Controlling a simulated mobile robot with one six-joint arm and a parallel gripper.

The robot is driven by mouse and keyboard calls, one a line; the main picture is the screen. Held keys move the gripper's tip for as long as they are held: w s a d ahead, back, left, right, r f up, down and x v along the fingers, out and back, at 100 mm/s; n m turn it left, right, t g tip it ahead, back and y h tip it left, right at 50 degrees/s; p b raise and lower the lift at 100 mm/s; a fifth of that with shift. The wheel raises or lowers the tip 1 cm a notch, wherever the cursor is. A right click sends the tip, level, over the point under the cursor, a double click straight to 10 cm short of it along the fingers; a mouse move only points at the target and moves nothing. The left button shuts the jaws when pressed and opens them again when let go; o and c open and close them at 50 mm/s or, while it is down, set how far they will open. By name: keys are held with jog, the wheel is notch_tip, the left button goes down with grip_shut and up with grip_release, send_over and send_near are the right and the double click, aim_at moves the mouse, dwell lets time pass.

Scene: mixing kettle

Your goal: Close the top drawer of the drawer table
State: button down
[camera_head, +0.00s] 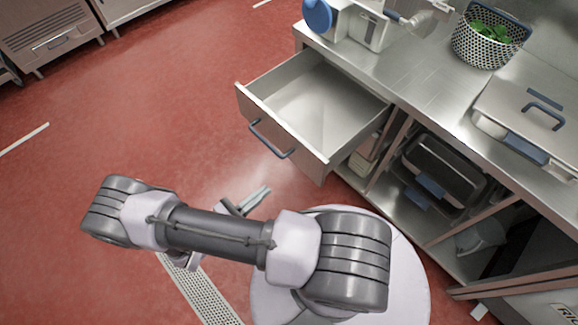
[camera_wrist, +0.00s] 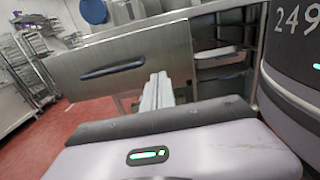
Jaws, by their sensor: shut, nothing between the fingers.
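The top drawer (camera_head: 284,122) of the steel drawer table (camera_head: 408,92) is pulled far out and looks empty inside. Its front faces lower left and carries a dark blue bar handle (camera_head: 270,139). In the wrist view the drawer front (camera_wrist: 120,62) fills the upper middle, with its handle (camera_wrist: 112,70) left of my fingers. My gripper (camera_head: 262,192) is shut and empty. It is in front of and below the drawer, apart from it in the head view. In the wrist view my gripper's fingertips (camera_wrist: 158,78) overlap the drawer front's lower right part; I cannot tell the exact gap.
A perforated basket with green leaves (camera_head: 489,36) and a lidded steel container (camera_head: 530,112) stand on the tabletop. Open shelves below hold a lidded pan (camera_head: 441,168). Red floor (camera_head: 160,110) is clear left of the drawer. A floor grate (camera_head: 200,293) lies near my base.

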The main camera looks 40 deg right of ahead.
aim_at(303, 159)
jog(key=d+b, duration=0.1)
jog(key=d, duration=0.3)
jog(key=d+b, duration=0.1)
jog(key=d, duration=0.3)
jog(key=w+d+b, duration=0.1)
jog(key=d, duration=0.3)
jog(key=shift+d, duration=0.75)
